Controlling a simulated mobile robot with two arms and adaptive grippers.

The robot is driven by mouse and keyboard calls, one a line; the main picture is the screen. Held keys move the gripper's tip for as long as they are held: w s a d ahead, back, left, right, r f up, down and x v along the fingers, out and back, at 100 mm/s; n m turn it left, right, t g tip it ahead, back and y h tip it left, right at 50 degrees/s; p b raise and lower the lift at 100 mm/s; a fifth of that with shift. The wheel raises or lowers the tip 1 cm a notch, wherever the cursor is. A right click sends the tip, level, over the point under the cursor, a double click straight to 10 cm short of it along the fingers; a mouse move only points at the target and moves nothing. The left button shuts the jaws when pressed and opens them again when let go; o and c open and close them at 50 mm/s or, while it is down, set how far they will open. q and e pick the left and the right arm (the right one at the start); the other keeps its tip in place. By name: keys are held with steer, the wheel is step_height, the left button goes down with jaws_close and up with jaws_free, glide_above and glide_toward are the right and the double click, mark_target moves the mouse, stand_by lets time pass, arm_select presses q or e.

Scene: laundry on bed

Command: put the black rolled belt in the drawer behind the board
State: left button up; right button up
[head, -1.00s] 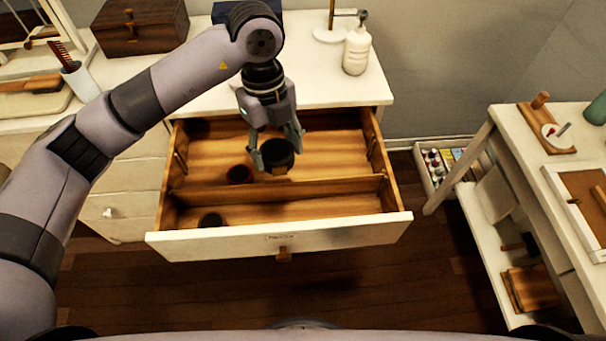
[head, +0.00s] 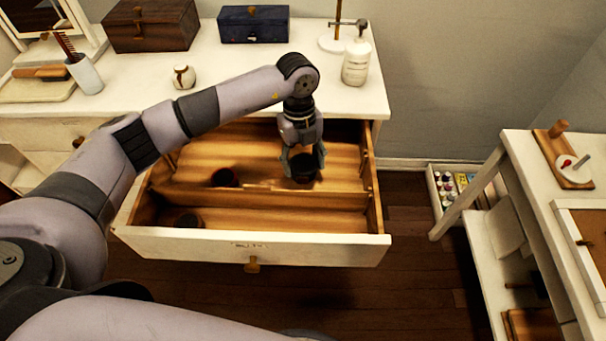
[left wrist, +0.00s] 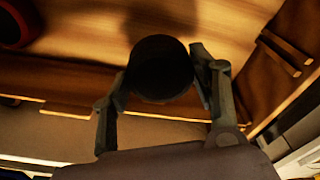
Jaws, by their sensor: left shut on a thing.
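The black rolled belt (head: 304,170) is held between the fingers of my left gripper (head: 303,156). In the left wrist view the belt (left wrist: 160,68) fills the space between the two fingertips (left wrist: 163,85). The open drawer (head: 250,246) has a long low board (head: 260,197) running across it. The belt is over the compartment behind the board, towards its right end. I cannot tell whether it touches the drawer floor. My right gripper is not in view.
A dark red roll (head: 225,177) lies behind the board, left of the belt. A dark roll (head: 188,221) lies in front of the board. The dresser top holds a blue box (head: 253,25), a wooden box (head: 150,27) and a white bottle (head: 356,62). A white table (head: 530,165) stands at right.

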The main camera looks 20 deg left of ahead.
mark_target(303, 186)
arm_select(q)
step_height(303, 186, down, 2)
steer(key=shift+f, duration=0.15)
step_height(303, 186, down, 4)
steer(key=shift+r, duration=0.1)
steer(key=shift+f, duration=0.2)
steer(key=o, duration=1.2)
steer(key=shift+o, duration=0.2)
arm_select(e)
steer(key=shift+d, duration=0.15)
arm_select(q)
steer(key=shift+r, duration=0.1)
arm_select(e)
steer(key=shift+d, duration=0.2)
